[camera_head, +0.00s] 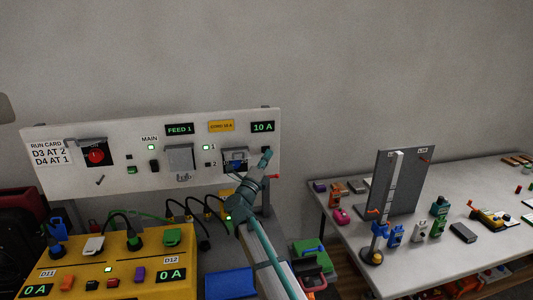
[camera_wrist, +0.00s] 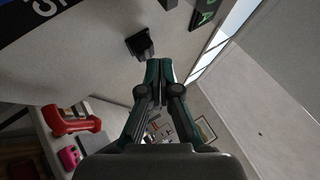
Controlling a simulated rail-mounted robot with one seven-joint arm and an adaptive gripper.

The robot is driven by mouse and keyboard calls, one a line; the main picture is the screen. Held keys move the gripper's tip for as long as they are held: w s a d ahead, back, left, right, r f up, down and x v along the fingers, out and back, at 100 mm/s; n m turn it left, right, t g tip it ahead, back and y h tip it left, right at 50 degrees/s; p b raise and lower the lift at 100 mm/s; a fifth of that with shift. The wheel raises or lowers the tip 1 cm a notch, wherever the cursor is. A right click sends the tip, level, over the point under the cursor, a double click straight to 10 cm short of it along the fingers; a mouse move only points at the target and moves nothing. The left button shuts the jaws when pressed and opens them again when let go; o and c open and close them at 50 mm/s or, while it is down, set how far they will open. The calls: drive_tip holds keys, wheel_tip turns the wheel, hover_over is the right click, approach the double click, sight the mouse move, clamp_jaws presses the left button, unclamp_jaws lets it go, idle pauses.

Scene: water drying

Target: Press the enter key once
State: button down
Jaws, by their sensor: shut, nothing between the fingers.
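A small black block (camera_wrist: 140,42), which may be the enter key, stands out from the white panel (camera_head: 60,180) in the wrist view. No lettering shows on it. My gripper (camera_wrist: 158,64) is shut and empty. Its fingertips appear just below and right of the black block in the wrist view; I cannot tell whether they touch it. In the head view my gripper (camera_head: 267,155) is in front of the panel's right end.
A grey socket cover (camera_head: 179,156) and a blue-fronted switch (camera_head: 236,160) are left of my gripper. A yellow box (camera_head: 120,262) with cables stands below the panel. A table (camera_head: 460,180) with small items is at right. The wall above is clear.

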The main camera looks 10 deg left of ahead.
drive_tip(key=shift+s+d, duration=0.1)
drive_tip(key=shift+s, duration=0.2)
drive_tip(key=s, duration=0.1)
drive_tip(key=s+d, duration=0.1)
drive_tip(key=s, duration=0.1)
drive_tip(key=s+b, duration=0.1)
drive_tip(key=shift+s+d, duration=0.3)
drive_tip(key=shift+s, duration=0.05)
idle(0.7)
